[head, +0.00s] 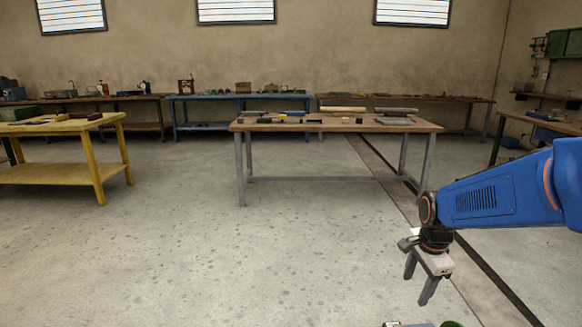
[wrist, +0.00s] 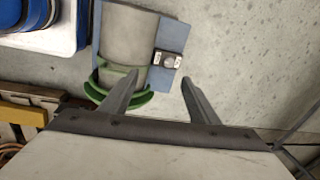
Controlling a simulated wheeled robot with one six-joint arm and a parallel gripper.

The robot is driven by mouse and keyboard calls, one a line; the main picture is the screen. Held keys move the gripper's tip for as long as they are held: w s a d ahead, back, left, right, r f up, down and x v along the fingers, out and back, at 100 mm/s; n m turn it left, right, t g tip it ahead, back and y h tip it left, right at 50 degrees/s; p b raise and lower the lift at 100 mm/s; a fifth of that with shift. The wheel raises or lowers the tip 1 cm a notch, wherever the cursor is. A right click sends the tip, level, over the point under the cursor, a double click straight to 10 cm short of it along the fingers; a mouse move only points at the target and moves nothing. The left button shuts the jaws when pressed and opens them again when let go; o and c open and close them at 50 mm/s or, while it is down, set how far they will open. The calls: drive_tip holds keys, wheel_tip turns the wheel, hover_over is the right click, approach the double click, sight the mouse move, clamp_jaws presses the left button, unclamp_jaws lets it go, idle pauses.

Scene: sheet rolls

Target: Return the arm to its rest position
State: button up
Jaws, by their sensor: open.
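My gripper (head: 416,289) hangs from my blue arm at the right of the head view, pointing down over the floor. Its two grey fingers are apart, with nothing visible between them there. In the wrist view my gripper (wrist: 160,77) is also open and holds nothing. Beyond its left finger is a grey cylinder (wrist: 127,35) with a green curved piece (wrist: 145,97) around its lower end. The left finger overlaps the green piece in the picture; I see no grip on it.
A wooden-topped table (head: 340,127) with several rolls and small items stands ahead. A yellow table (head: 60,170) stands at left. Benches line the back wall. The concrete floor (head: 200,250) between is clear. A blue panel (wrist: 170,38) lies beside the cylinder.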

drive_tip(key=s+a+r+n+t, duration=0.1)
drive_tip(key=s+a+r+n, duration=0.1)
drive_tip(key=s+n, duration=0.6)
drive_tip(key=s+a+r+n+t, duration=0.2)
drive_tip(key=s+r+n, duration=0.3)
drive_tip(key=s, duration=0.8)
drive_tip(key=shift+a+r+n, duration=0.15)
drive_tip(key=shift+a+n, duration=0.15)
drive_tip(key=shift+n, duration=1.4)
